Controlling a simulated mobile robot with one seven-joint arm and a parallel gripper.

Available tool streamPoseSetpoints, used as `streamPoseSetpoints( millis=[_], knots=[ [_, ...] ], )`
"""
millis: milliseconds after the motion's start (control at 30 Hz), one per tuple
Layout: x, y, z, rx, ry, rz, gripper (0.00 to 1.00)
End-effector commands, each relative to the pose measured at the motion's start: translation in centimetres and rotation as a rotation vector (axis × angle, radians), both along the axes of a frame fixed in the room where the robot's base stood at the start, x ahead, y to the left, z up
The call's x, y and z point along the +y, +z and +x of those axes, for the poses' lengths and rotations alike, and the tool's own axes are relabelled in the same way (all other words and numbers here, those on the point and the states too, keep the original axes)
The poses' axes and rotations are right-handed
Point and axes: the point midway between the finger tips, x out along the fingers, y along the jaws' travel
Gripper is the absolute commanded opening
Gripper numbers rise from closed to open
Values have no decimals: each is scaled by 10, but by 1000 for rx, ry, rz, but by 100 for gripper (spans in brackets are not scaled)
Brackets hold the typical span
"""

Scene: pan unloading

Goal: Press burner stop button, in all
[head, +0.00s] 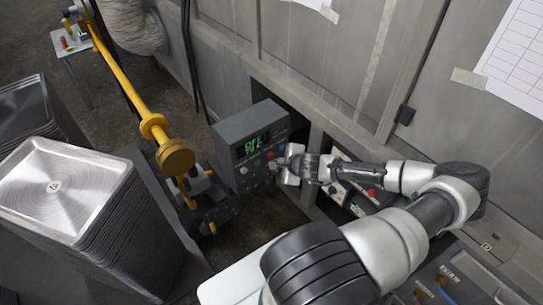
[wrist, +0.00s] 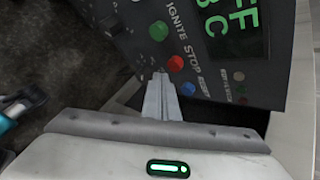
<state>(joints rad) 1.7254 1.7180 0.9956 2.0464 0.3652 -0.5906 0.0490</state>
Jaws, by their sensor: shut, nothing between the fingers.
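The burner control box (head: 227,134) is dark grey with a green lit display (head: 253,144), which appears to read OFF on its top line. In the wrist view the red button (wrist: 176,61) sits beside the STOP label (wrist: 192,63). A green button (wrist: 159,30) is beside IGNITE, and a blue button (wrist: 187,89) is on the other side of the red one. My gripper (wrist: 162,76) is shut and empty, its tips very close to the red button's edge. I cannot tell whether they touch it. In the head view my gripper (head: 281,163) is at the box's front face.
A yellow pipe (head: 127,82) runs to the left of the box. Stacks of metal pans (head: 70,190) stand at the left. A grey metal wall (head: 300,50) is behind, and another panel with a red button (head: 372,192) lies under my arm.

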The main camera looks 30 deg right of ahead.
Motion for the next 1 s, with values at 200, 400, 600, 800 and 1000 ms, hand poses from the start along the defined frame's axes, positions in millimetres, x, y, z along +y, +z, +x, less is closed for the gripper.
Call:
streamPoseSetpoints(
  millis=[200,400,600,800,1000],
  knots=[
    [-2,1,-23,1,-2,0,0],
    [-4,1,-40,0,-1,0,0],
    [-3,0,-46,1,0,1,0],
    [-3,0,-45,1,0,1,0],
    [-3,0,-45,0,-1,1,0]
  ],
)
